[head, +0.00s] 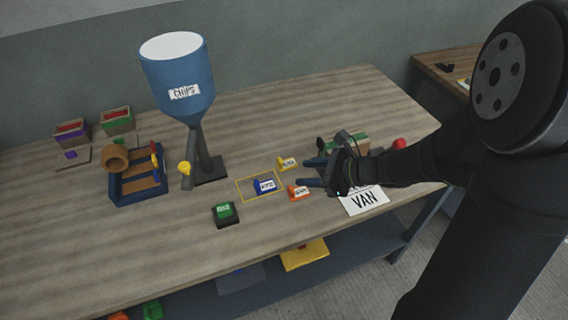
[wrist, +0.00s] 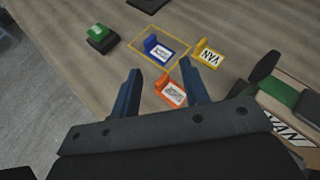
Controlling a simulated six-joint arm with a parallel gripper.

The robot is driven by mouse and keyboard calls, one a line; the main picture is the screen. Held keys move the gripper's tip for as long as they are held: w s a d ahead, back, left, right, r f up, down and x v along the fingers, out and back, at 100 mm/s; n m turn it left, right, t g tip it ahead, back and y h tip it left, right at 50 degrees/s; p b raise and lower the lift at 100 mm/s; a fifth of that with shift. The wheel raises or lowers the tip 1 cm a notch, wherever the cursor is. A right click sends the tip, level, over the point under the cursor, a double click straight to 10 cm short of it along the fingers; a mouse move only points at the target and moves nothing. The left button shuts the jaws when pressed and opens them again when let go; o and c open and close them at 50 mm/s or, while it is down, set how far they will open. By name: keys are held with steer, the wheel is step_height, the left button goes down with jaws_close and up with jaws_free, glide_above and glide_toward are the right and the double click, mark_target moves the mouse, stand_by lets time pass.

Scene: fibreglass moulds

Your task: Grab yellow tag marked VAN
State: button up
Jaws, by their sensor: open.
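The yellow tag marked VAN (wrist: 209,55) lies on the bench in the wrist view, ahead and to the right of my gripper (wrist: 161,70). In the head view the yellow tag (head: 287,163) is just left of my gripper (head: 307,172), its lettering too small to read. My gripper is open and empty above the bench. An orange tag (wrist: 171,94) shows between the fingers in the wrist view; it also shows in the head view (head: 299,193). A blue tag (head: 265,185) lies within a yellow outlined rectangle (head: 242,199).
A blue funnel marked CHIPS (head: 180,78) stands at the back. A green block on a dark base (head: 226,213) is at the front. A blue tray (head: 128,191) is on the left.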

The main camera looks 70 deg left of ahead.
mark_target(282, 162)
steer(key=w+f+m+t+y, duration=0.1)
steer(key=m, duration=0.1)
steer(key=w+f+m+t+y, duration=0.1)
steer(key=m+y, duration=0.1)
steer(key=shift+a+f, duration=0.15)
steer(key=shift+a, duration=0.05)
steer(key=shift+w+f+m+t+y, duration=0.35)
steer(key=shift+w+m+t, duration=0.2)
steer(key=shift+m, duration=0.25)
steer(key=shift+a+f, duration=0.15)
steer(key=x, duration=1.7)
jaws_close()
